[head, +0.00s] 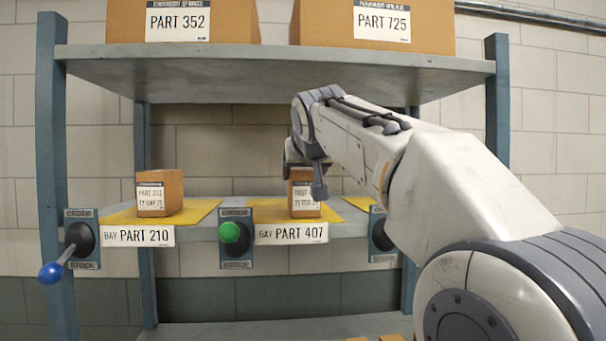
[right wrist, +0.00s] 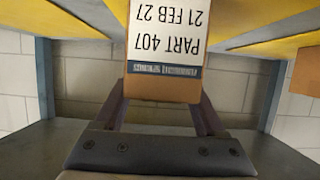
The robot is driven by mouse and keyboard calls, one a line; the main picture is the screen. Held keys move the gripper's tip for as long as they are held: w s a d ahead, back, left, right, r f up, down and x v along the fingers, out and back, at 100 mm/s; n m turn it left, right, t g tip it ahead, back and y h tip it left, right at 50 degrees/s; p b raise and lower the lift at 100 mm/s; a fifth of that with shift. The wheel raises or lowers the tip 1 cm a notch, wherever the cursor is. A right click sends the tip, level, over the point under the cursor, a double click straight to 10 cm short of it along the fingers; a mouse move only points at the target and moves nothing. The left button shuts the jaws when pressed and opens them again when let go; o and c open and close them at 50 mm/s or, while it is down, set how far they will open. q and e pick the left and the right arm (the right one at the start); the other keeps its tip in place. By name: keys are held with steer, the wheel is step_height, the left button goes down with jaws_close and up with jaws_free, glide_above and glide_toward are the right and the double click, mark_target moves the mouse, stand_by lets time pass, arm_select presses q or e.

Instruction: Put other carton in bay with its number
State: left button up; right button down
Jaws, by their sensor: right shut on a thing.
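My right gripper (head: 304,188) is shut on a small brown carton (head: 302,208) at the bay signed PART 407 (head: 291,233). In the right wrist view the carton's label (right wrist: 166,40), upside down, reads PART 407, 21 FEB 27; both fingers (right wrist: 160,115) flank the carton. The carton is over the bay's yellow mat (head: 264,211); whether it touches the mat is unclear. Another carton (head: 173,186) stands on the yellow mat of the bay signed PART 210 (head: 139,236); its part number is too blurred to read surely. My left gripper is out of view.
A lever with a blue knob (head: 50,273) juts out at the left, one with a green knob (head: 230,232) between the bays. A third lever (head: 381,236) and third mat (head: 360,203) are partly behind my arm. The upper shelf (head: 270,62) holds two large cartons.

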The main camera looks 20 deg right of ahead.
steer(key=shift+r, duration=0.1)
jaws_free()
steer(key=shift+f, duration=0.2)
steer(key=shift+r, duration=0.2)
steer(key=b+v, duration=0.3)
steer(key=v, duration=0.9)
steer(key=shift+f, duration=0.15)
